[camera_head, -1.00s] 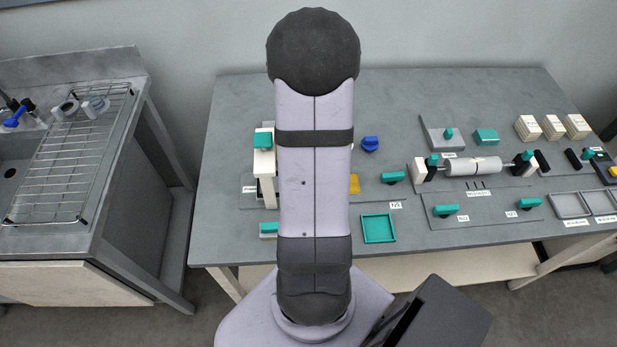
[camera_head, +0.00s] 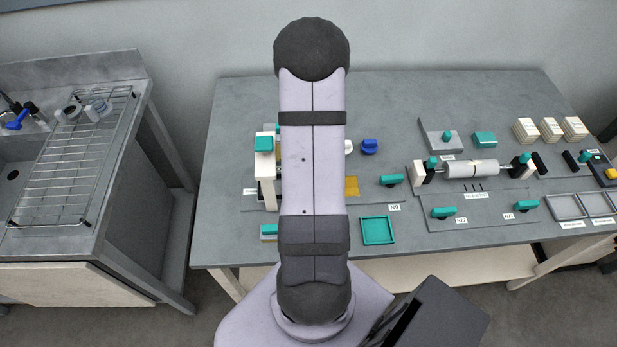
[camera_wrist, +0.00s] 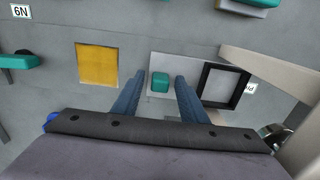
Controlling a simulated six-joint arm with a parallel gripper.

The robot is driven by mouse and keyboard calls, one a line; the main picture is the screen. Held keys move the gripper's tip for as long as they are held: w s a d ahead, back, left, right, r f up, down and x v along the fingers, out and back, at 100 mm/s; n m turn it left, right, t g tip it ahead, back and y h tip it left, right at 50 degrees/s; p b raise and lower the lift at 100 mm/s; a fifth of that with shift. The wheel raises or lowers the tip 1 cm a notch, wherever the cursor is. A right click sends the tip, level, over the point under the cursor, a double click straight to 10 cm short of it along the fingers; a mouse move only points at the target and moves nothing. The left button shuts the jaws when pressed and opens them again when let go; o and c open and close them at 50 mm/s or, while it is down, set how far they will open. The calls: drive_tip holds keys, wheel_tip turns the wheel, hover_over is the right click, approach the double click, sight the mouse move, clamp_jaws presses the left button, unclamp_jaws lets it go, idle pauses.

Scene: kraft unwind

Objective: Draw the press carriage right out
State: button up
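In the wrist view a light grey plate (camera_wrist: 170,61) carries a small teal knob (camera_wrist: 160,82); it looks like the press carriage. A black square frame (camera_wrist: 222,86) with a pale inside lies beside it, at the foot of a cream press arm (camera_wrist: 270,72). My gripper (camera_wrist: 160,77) is open, its two blue fingers apart, with the teal knob showing between the tips. I cannot tell any contact or the height above it. In the head view the cream press post (camera_head: 267,170) with a teal top (camera_head: 264,143) stands left of my arm, which hides the carriage and gripper.
A yellow square (camera_wrist: 97,63) lies flat beside the plate. A teal tray (camera_head: 378,230), a teal handle (camera_head: 391,180) and a blue knob (camera_head: 369,146) sit right of my arm. A roller (camera_head: 471,168) on stands is further right. The bench's left end is clear.

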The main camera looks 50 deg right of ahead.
clamp_jaws()
drive_tip(key=s+d, duration=1)
drive_tip(key=d, duration=0.1)
drive_tip(key=shift+s, duration=0.4)
unclamp_jaws()
drive_tip(key=shift+s+d, duration=0.1)
wheel_tip(320, 180, up, 7)
drive_tip(key=b, duration=0.1)
drive_tip(key=shift+r+b, duration=0.2)
drive_tip(key=shift+b, duration=0.2)
